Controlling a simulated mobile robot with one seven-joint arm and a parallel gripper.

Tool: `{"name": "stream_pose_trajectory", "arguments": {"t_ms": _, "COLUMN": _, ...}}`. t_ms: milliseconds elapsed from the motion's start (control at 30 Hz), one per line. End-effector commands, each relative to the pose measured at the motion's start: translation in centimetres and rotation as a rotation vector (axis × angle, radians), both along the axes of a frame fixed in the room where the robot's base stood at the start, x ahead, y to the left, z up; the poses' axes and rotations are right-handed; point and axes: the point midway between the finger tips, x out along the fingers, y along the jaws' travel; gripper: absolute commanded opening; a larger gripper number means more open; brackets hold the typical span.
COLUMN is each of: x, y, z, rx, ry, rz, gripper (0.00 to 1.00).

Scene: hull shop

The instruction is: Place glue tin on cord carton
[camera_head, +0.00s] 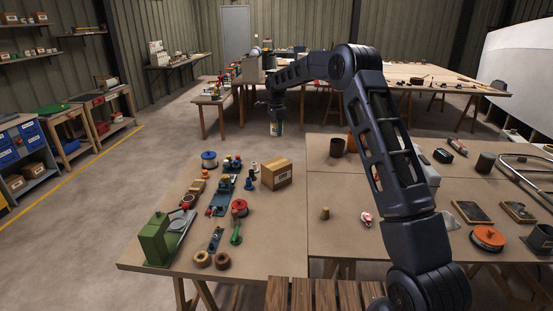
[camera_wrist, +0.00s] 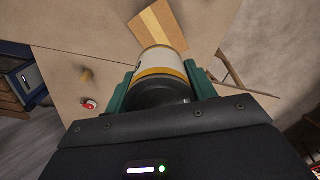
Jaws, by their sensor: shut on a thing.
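The glue tin (camera_head: 276,129) is a pale cylinder hanging upright under my gripper (camera_head: 276,119), above and behind the table's far edge in the head view. In the wrist view the tin (camera_wrist: 160,60) shows a white side, an ochre band and a dark end, between the two green fingers of my gripper (camera_wrist: 162,84). My gripper is shut on it. The cord carton (camera_head: 276,174) is a closed brown box at the table's back. In the wrist view the carton (camera_wrist: 158,25) lies beyond the tin, partly hidden by it, with a lighter strip along it.
Spools, clamps and a green machine (camera_head: 155,240) crowd the table left of and in front of the carton. A cork-like piece (camera_head: 325,213) and a red-and-white item (camera_head: 367,220) lie to the right. A dark cup (camera_head: 337,147) stands back right. Bare tabletop lies right of the carton.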

Motion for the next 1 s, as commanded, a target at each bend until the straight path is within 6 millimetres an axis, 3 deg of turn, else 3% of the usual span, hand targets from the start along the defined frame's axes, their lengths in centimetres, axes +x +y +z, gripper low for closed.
{"name": "stream_pose_trajectory", "arguments": {"t_ms": 400, "x": -0.1, "y": 0.0, "z": -8.8, "rx": 0.001, "ry": 0.003, "rz": 0.000, "gripper": 0.23}}
{"name": "stream_pose_trajectory", "arguments": {"t_ms": 767, "x": 0.0, "y": 0.0, "z": -11.5, "rx": 0.001, "ry": 0.000, "rz": -0.001, "gripper": 0.23}}
{"name": "stream_pose_trajectory", "arguments": {"t_ms": 1000, "x": 0.0, "y": 0.0, "z": -14.6, "rx": 0.002, "ry": 0.001, "rz": 0.000, "gripper": 0.23}}
